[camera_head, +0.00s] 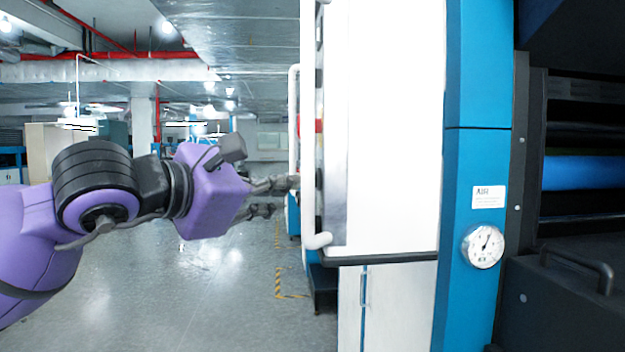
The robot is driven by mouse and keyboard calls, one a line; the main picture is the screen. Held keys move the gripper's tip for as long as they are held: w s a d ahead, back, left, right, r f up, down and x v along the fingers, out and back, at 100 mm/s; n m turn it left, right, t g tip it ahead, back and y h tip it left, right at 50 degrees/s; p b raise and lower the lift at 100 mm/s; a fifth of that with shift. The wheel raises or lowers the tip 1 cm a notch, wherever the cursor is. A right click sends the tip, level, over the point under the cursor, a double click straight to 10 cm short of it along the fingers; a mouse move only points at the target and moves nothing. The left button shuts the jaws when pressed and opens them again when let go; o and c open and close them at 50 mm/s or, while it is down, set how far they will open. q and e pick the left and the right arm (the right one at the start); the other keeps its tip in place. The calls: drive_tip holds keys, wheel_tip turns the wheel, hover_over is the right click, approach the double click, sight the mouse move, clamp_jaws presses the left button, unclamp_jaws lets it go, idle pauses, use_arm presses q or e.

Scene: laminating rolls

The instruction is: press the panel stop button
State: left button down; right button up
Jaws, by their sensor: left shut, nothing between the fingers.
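My left gripper (282,196) reaches in from the left at mid-height and points right, towards the narrow side of the white machine cabinet (390,130). It is shut and holds nothing. The fingertips are close to the white pipe at that side; I cannot tell whether they touch anything. A small red part (319,126) shows on the narrow side, above and right of the fingertips. The side is seen nearly edge-on, so I cannot tell whether this is the stop button. My right gripper is out of view.
A blue column (480,150) carries a round gauge (482,246) and a label. Dark machinery with a blue roll (585,170) stands at the right. A white pipe (293,120) runs up the cabinet's left side. Grey floor (200,290) is open at the lower left.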

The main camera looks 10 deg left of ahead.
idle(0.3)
use_arm(q)
drive_tip(key=shift+d, duration=0.1)
drive_tip(key=shift+w+d, duration=0.15)
drive_tip(key=shift+d, duration=0.2)
idle(0.3)
